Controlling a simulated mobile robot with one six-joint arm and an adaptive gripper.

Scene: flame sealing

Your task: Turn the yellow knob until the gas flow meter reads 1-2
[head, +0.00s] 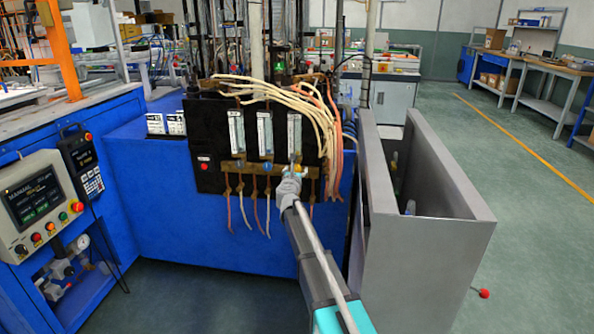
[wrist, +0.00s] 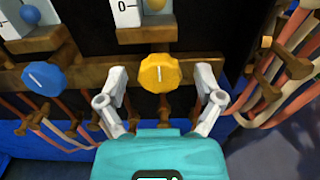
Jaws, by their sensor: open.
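The yellow knob (wrist: 160,72) is on a brown bar in the wrist view, with its white line close to vertical. My gripper (wrist: 161,77) is open, with one finger on each side of the knob and visible gaps between them. Above the knob is the lower end of a gas flow meter (wrist: 146,16). Its yellow ball is low in the tube, about level with the 0 mark. The upper scale is cut off. In the head view, my gripper (head: 294,171) is at the panel below the right-hand flow meter (head: 295,132), whose reading is too small to tell.
A blue knob (wrist: 44,78) sits left of the yellow one, under a meter with a blue ball (wrist: 30,14). Tubes (wrist: 290,75) hang close at the right. A grey open box (head: 450,165) stands right of the panel.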

